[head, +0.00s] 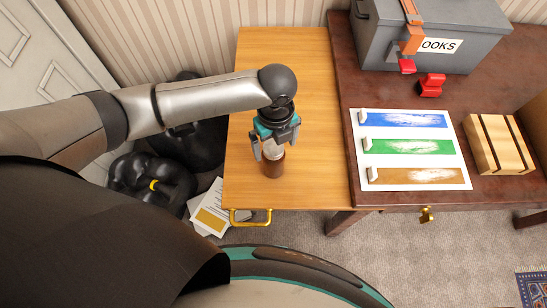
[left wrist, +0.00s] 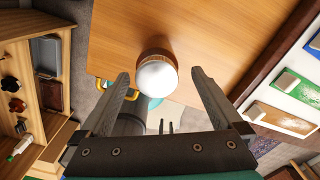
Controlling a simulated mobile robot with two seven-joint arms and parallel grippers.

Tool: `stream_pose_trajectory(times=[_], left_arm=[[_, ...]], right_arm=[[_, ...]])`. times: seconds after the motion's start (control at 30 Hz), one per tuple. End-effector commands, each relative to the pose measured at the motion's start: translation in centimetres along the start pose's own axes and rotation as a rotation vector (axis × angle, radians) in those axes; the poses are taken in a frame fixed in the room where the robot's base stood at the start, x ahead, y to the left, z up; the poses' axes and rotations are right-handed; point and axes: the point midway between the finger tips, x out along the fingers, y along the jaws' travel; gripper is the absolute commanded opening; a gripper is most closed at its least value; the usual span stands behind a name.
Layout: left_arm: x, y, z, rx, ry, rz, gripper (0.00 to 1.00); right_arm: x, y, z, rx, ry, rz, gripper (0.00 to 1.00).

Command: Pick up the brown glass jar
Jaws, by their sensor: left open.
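The brown glass jar (head: 272,168) stands upright on the light wooden table, towards its front edge, with a pale lid on top. In the left wrist view its round white lid (left wrist: 157,77) faces me, with a strip of brown side showing above it. My left gripper (head: 273,148) is over the jar, pointing down, and hides part of it. In the left wrist view the gripper's (left wrist: 158,78) two fingers are spread, one on each side of the lid, with gaps between. My right gripper is not in view.
Right of the light table (head: 250,100), a darker desk (head: 345,90) holds a grey box (head: 425,35), a red object (head: 431,85), a board with blue, green and brown strips (head: 412,132) and a wooden crate (head: 500,144). Black bags (head: 150,180) and papers (head: 211,212) lie on the floor at left.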

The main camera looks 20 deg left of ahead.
Motion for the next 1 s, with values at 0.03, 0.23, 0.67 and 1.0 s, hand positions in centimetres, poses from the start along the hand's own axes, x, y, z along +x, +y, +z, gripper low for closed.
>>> stream_pose_trajectory(times=[0.03, 0.23, 0.67, 1.0], left_arm=[[1.0, 0.3, 0.1, -0.001, 0.001, 0.005, 1.00], [3.9, 0.5, 0.3, -0.001, 0.000, 0.004, 1.00], [4.4, 0.4, 0.3, 0.001, -0.001, 0.001, 0.89], [4.4, 0.4, 0.3, 0.001, -0.001, 0.001, 0.51]], right_arm=[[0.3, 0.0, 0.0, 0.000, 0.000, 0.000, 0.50], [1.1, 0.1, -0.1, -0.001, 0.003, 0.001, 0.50], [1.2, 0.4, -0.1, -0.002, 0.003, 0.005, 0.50], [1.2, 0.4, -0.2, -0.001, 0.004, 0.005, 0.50]])
